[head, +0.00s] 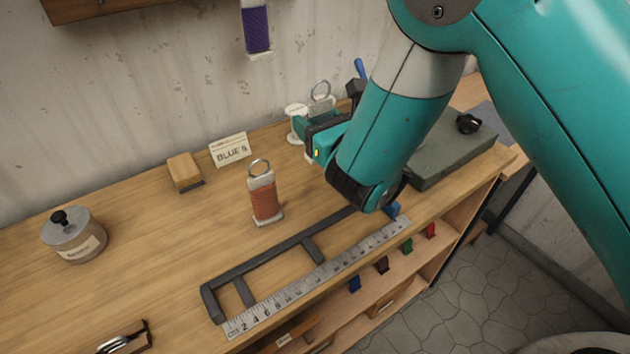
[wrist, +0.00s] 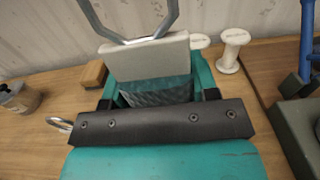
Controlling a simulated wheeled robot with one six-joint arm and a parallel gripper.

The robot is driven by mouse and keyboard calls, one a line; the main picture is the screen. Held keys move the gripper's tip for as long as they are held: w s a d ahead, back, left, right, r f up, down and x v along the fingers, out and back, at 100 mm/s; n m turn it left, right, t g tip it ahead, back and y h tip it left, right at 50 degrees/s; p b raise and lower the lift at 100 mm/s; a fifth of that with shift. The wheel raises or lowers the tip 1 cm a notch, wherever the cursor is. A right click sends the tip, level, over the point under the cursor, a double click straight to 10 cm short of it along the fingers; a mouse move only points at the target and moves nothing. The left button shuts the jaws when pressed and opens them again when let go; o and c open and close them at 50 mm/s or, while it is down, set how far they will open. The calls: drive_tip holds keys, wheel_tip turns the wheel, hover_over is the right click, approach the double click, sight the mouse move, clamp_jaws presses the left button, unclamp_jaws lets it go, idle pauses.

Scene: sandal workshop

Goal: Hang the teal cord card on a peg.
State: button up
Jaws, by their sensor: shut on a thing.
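The teal cord card (wrist: 158,92) is upright in my gripper (wrist: 155,98) in the wrist view. Its pale top board and metal hanging ring rise above the jaws; its lower part is hidden. In the head view, the card's pale top and ring (head: 321,103) show above my gripper (head: 311,128), which is shut on it over the back of the bench. A purple cord card (head: 256,28) hangs against the wall at the top of the head view. I cannot make out any peg. An orange-red cord card (head: 264,198) with a ring stands on the bench.
A dark frame (head: 260,262) and a ruler (head: 315,280) lie along the bench's front. A wooden block (head: 184,171), a label card (head: 230,150) and a lidded jar (head: 75,238) stand left. White spools (wrist: 234,52) are behind the gripper; a grey-green case (head: 448,152) is right.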

wheel_tip(320, 180, down, 10)
drive_tip(key=b, duration=0.8)
drive_tip(key=shift+f+b, duration=0.1)
drive_tip(key=shift+b, duration=0.25)
drive_tip(key=shift+f, duration=0.1)
drive_tip(key=shift+f, duration=0.2)
drive_tip(key=o, duration=1)
drive_tip(key=shift+r, duration=0.1)
